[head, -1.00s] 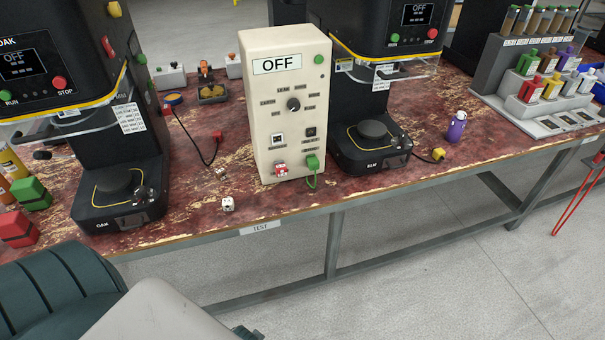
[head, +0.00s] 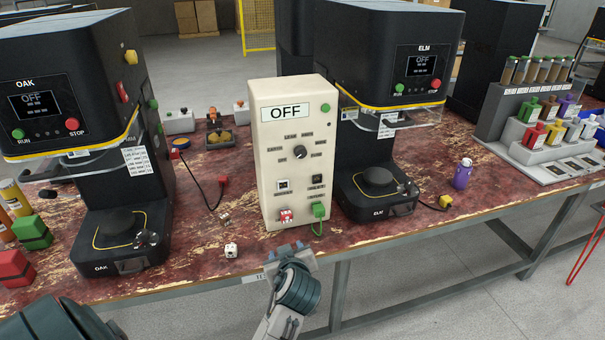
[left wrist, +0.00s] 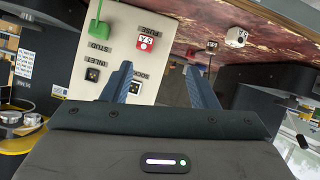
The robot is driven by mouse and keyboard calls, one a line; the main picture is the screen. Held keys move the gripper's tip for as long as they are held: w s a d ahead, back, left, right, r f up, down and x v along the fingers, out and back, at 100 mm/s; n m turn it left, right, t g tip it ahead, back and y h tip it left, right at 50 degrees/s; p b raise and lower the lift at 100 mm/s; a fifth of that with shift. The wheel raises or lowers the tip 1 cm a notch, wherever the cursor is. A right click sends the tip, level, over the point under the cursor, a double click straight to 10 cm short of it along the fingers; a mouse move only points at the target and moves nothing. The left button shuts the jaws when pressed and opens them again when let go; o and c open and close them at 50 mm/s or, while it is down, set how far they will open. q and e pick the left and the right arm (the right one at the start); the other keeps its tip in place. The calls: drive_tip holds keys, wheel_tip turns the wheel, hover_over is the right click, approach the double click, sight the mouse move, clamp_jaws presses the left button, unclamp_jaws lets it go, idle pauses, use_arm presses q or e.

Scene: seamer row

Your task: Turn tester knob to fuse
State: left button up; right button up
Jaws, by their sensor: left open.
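The cream tester box (head: 267,165) stands upright on the bench between the two black machines, and its display (head: 285,113) reads OFF. Its dark round knob (head: 300,152) sits mid-face, ringed by small labels too small to read surely. My left gripper (head: 290,255) is open and empty, low in front of the tester at the bench's front edge, below and apart from the knob. I cannot make out the knob there. My right gripper is out of view.
A green plug with a cable (head: 319,211) is on the tester's lower right. The OAK machine (head: 75,90) stands left and the ELM machine (head: 390,60) right.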

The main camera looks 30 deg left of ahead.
sight(301, 154)
use_arm(q)
drive_tip(key=w+r+n+t+y, duration=0.3)
drive_tip(key=w+r+n+y, duration=0.35)
drive_tip(key=w+r, duration=0.75)
drive_tip(key=shift+n+h, duration=0.55)
drive_tip(key=w+a+p, duration=0.1)
drive_tip(key=a, duration=0.1)
drive_tip(key=w+a+r+p, duration=0.1)
drive_tip(key=a, duration=0.1)
drive_tip(key=w+a+p, duration=0.1)
drive_tip(key=a, duration=0.1)
drive_tip(key=shift+w+a+r+p, duration=0.15)
drive_tip(key=shift+w+r+p, duration=0.15)
drive_tip(key=shift+r+p, duration=0.1)
drive_tip(key=shift+w+a+f, duration=0.2)
drive_tip(key=shift+w+a, duration=0.25)
drive_tip(key=shift+a, duration=0.1)
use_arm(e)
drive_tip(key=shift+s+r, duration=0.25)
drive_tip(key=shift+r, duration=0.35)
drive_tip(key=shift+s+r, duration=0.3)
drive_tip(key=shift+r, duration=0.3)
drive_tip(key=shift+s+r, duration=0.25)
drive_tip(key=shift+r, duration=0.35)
use_arm(q)
drive_tip(key=shift+c, duration=0.3)
drive_tip(key=c, duration=0.9)
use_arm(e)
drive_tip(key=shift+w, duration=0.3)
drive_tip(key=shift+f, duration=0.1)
